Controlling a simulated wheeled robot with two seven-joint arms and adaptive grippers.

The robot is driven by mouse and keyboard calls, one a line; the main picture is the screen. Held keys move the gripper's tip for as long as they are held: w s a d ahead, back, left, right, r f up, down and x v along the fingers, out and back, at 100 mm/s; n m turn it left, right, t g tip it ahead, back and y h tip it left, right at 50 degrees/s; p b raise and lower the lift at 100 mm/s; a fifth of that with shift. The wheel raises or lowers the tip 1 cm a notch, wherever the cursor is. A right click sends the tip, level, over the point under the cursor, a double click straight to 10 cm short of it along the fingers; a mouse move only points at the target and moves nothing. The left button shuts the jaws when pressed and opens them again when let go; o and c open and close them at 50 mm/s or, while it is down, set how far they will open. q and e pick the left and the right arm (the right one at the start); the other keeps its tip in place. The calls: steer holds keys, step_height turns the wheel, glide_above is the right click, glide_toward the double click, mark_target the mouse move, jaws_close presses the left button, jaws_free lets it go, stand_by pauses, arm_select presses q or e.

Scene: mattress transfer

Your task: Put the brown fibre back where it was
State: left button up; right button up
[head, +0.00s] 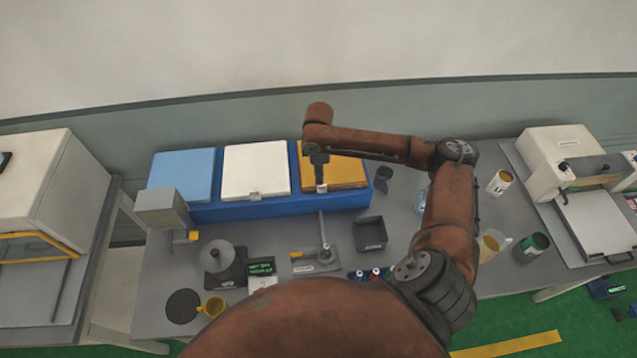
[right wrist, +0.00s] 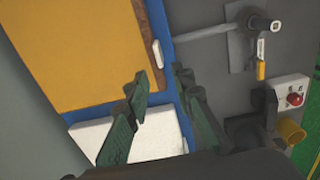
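I see no loose brown fibre in either view. A long blue bin (head: 235,212) at the back of the table has three shut lids: light blue (head: 182,177), white (head: 256,170) and orange (head: 345,174). The orange lid also fills the upper left of the right wrist view (right wrist: 70,50). My right gripper (head: 318,168) is over the front left part of the orange lid. In the right wrist view its fingers (right wrist: 160,82) are apart with nothing between them, and the orange lid's white handle (right wrist: 158,52) is just beyond their tips. My left gripper is not in view.
Cups stand at the right. A machine (head: 590,205) is on the right-hand table.

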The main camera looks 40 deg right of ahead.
step_height(320, 180, up, 6)
steer(key=shift+b, duration=0.35)
stand_by(0.4)
